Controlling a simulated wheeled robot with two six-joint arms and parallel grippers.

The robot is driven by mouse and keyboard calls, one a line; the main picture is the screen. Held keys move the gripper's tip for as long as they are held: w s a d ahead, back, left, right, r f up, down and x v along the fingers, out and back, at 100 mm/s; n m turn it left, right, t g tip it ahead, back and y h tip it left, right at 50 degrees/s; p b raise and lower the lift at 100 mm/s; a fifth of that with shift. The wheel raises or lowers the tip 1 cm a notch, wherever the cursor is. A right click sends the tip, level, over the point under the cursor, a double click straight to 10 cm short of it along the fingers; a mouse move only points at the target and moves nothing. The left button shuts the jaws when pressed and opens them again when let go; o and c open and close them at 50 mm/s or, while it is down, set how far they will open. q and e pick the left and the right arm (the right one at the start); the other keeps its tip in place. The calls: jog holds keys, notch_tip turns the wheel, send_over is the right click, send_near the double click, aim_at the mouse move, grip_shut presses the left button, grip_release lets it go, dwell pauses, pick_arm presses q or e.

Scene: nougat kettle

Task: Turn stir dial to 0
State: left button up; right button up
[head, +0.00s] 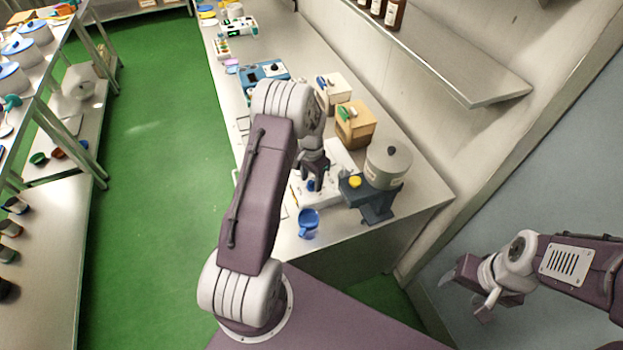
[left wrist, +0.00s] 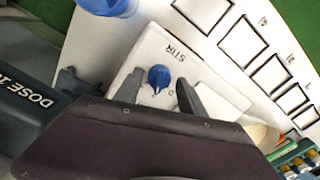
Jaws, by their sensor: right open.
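The stir dial is a small blue knob (left wrist: 159,77) on a white panel (left wrist: 205,88) marked STIR, with a small 0 beside the knob. A pale pointer mark shows on the knob's side facing my gripper, close to the 0. My left gripper (left wrist: 158,93) is open, one dark finger on each side of the knob; whether either touches it I cannot tell. In the head view my left gripper (head: 313,172) points down over the white panel, with the blue knob (head: 311,186) just below it. My right gripper (head: 464,290) is open and empty, away from the bench at the right.
A blue cup (head: 308,222) stands near the bench's front edge. A dark stand (head: 374,205) with a grey lidded pot (head: 388,164) is right of the panel. Wooden box (head: 356,126) and blue device (head: 264,73) stand farther back. A shelf (head: 455,65) juts out above the bench.

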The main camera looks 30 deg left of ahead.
pick_arm(q)
jog(key=shift+d, duration=0.15)
jog(key=c, duration=0.5)
jog(key=shift+w, duration=0.1)
grip_shut()
jog(key=shift+n, duration=0.6)
jog(key=shift+f+n+b, duration=0.1)
jog(key=shift+n+b, duration=0.3)
jog(key=shift+n, duration=1)
jog(key=shift+s+n, duration=0.2)
jog(key=shift+n, duration=1.7)
jog(key=shift+s+n+b, duration=0.1)
jog(key=shift+n+b, duration=0.2)
jog(key=shift+n, duration=0.4)
